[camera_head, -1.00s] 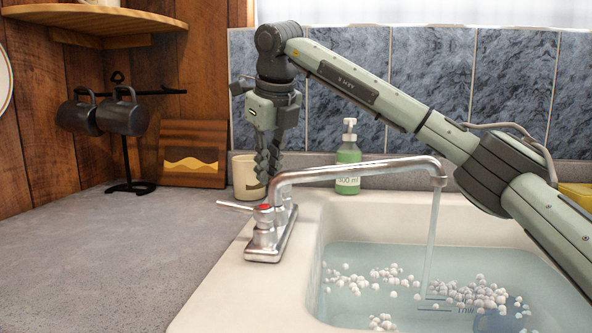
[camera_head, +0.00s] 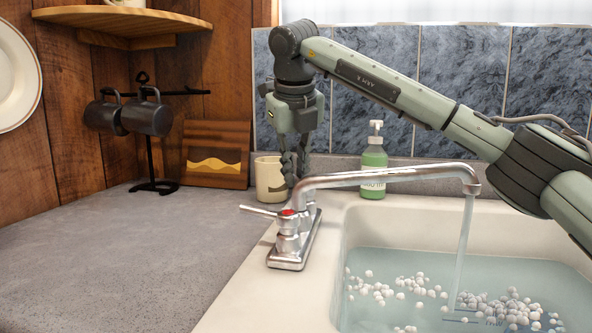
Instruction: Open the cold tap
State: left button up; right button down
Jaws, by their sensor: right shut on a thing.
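The chrome tap (camera_head: 400,177) stands on the left rim of the sink, its spout reaching right. Water runs from the spout into the basin. The near handle (camera_head: 259,210), with a red mark, points left. The cold tap handle is on the far side of the tap body, hidden behind the spout and my fingers. My right gripper (camera_head: 292,178) points down behind the spout's base, its fingers close together at the cold handle. The grip itself is partly hidden. My left gripper is not in view.
A cream mug (camera_head: 269,182) stands just behind and left of my right gripper. A green soap bottle (camera_head: 374,165) stands behind the spout. White balls float in the sink (camera_head: 225,318). Dark mugs (camera_head: 147,117) hang on a stand at left. The grey counter (camera_head: 120,265) is clear in front.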

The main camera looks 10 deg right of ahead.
jog(key=c, duration=1.6)
grip_release()
jog(key=shift+r, duration=0.15)
jog(key=v, duration=1.1)
jog(key=shift+s+r, duration=0.2)
jog(key=shift+r, duration=0.15)
